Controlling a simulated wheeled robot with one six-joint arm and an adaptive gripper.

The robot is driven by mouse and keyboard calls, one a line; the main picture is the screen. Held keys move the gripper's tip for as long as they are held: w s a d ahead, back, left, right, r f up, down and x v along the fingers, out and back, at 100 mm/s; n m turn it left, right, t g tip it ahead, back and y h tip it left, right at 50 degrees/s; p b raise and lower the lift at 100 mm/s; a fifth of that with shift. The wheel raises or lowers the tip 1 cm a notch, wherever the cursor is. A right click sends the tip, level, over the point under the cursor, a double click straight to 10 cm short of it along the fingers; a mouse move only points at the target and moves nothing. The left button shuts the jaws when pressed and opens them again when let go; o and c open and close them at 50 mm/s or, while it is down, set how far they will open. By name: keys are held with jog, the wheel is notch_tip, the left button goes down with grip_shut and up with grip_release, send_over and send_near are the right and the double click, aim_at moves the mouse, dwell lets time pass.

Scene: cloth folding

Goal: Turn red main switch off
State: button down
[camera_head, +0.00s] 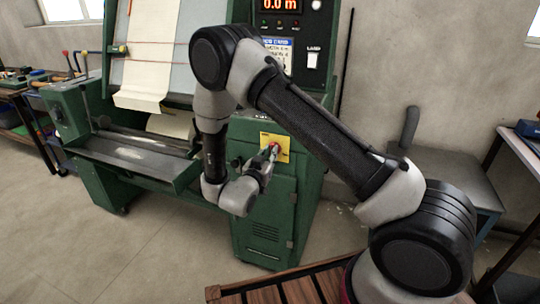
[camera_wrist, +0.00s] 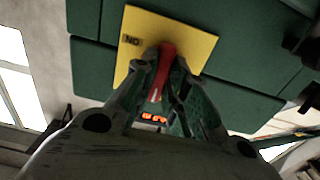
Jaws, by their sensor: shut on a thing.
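The red main switch (camera_wrist: 166,62) is a handle on a yellow plate (camera_wrist: 195,32) fixed to the green machine. In the wrist view a small dark "ON" label, seen turned over, is on the plate to the left of the switch. My gripper (camera_wrist: 164,82) has its fingers on both sides of the red handle and is shut on it. In the head view my gripper (camera_head: 268,153) is at the yellow plate (camera_head: 284,143) on the machine's front, and only a little red shows there.
The green machine (camera_head: 265,215) carries a cloth roll (camera_head: 150,40), a front tray (camera_head: 130,155) and a lit red display (camera_head: 280,5) reading 0.0 m. A grey bench (camera_head: 445,170) stands right, and a wooden slatted surface (camera_head: 290,292) is in front. Floor at left is clear.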

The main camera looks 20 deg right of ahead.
jog(key=shift+f, duration=0.1)
jog(key=c, duration=1.4)
grip_release()
jog(key=shift+c, duration=0.2)
jog(key=v, duration=1.2)
